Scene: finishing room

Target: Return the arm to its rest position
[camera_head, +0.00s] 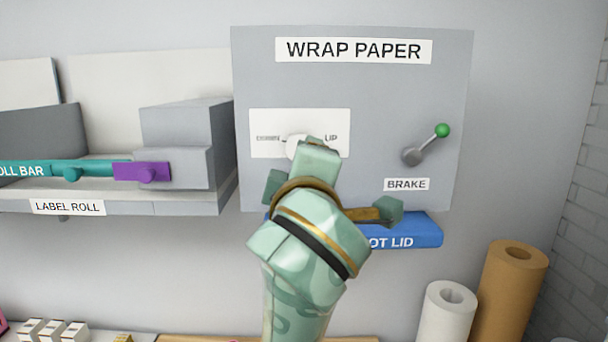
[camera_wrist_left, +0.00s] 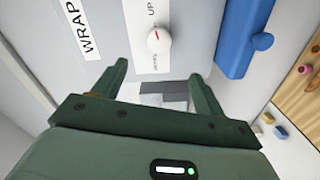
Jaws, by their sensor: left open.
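My left arm rises from the bottom middle of the head view, and its left gripper (camera_head: 332,198) is in front of the lower part of the grey WRAP PAPER panel (camera_head: 375,85). The left wrist view shows the left gripper (camera_wrist_left: 158,72) with its two green fingers wide apart and nothing between them. A white dial knob (camera_wrist_left: 158,38) with a red mark is beyond the fingertips, apart from them. In the head view the arm partly hides this knob (camera_head: 297,147). My right gripper is not in view.
A green-tipped brake lever (camera_head: 428,144) is on the panel. A blue lid (camera_head: 420,231) lies below it, partly hidden. A shelf with a teal bar (camera_head: 90,168) and purple block (camera_head: 142,172) is left. Paper rolls (camera_head: 512,285) stand lower right. Space right of the panel is clear.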

